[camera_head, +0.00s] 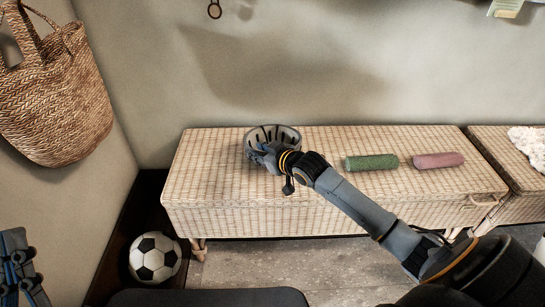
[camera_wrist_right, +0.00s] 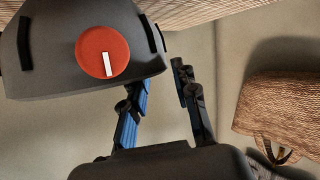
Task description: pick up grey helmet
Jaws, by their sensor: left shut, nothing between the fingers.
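The grey helmet (camera_head: 285,132) sits on the woven bench, left of its middle. It is round with dark slots. In the right wrist view I take the dark grey shell with a red disc (camera_wrist_right: 45,72) to be the helmet, close up. My right gripper (camera_head: 262,153) is at the helmet's near left side and overlaps it in the head view. In the wrist view its fingers (camera_wrist_right: 165,80) stand apart, and the shell partly hides one; I cannot tell if they touch it. My left gripper (camera_head: 20,270) is shut and empty at the lower left, far from the helmet.
The wicker bench (camera_head: 215,190) also holds a green roll (camera_head: 372,162) and a pink roll (camera_head: 438,160). A football (camera_head: 155,258) lies on the floor at left. A woven bag (camera_head: 55,100) hangs on the left wall. A second bench (camera_head: 500,150) adjoins at right.

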